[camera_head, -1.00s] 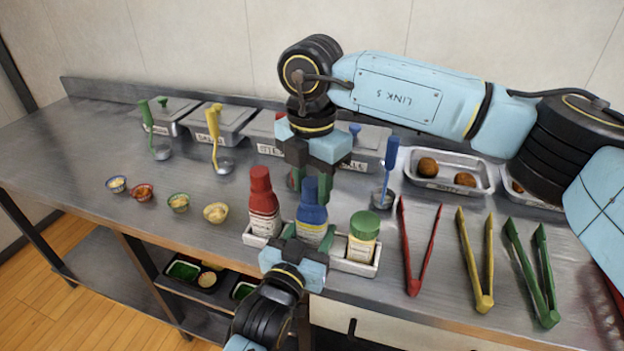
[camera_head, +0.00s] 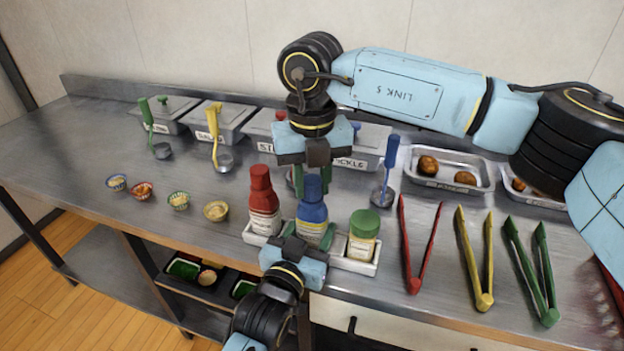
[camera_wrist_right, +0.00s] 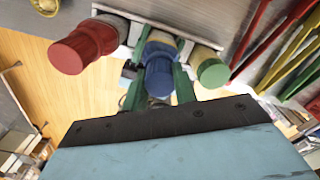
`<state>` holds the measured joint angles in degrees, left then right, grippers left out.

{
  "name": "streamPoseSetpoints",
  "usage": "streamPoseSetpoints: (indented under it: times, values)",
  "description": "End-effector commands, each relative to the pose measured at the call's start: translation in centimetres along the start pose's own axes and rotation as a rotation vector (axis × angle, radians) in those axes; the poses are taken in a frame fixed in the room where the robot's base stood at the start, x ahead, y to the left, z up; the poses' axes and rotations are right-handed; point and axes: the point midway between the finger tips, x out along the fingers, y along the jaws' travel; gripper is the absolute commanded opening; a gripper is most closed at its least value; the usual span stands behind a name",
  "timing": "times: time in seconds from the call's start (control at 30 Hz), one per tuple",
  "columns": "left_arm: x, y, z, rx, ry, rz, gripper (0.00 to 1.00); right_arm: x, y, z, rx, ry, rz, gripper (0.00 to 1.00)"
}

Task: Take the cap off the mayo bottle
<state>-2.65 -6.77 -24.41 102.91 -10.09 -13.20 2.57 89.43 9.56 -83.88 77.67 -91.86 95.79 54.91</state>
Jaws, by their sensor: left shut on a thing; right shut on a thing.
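A blue bottle (camera_head: 312,214) with a pale label stands upright in a white holder (camera_head: 357,266), between a red bottle (camera_head: 263,205) and a green-capped jar (camera_head: 363,233). The labels are too small to read. My left gripper (camera_head: 308,238) is shut on the blue bottle's body from the front. My right gripper (camera_head: 311,178) points down from above, shut on the bottle's blue cap. In the right wrist view the blue cap (camera_wrist_right: 158,77) sits between the green fingers. The cap's join with the bottle is hidden there.
Red tongs (camera_head: 415,260), yellow tongs (camera_head: 484,295) and green tongs (camera_head: 545,310) lie to the right. Lidded steel containers and ladles stand behind. Several small bowls sit at left, with bare counter around them. The counter's front edge is close to the holder.

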Motion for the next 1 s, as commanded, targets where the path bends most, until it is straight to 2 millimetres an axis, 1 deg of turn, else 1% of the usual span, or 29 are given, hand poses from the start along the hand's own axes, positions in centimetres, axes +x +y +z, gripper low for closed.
streamPoseSetpoints:
  times: [0.1,1.0]
  values:
    - [0.0,-0.01,-0.01,0.0,0.0,0.0,0.09,-0.04,-0.01,0.01,-0.224,-0.001,0.0,0.0]
    - [0.0,0.0,-0.01,0.0,0.0,0.0,0.09,-0.16,0.03,-0.05,-1.966,-0.001,0.0,0.0]
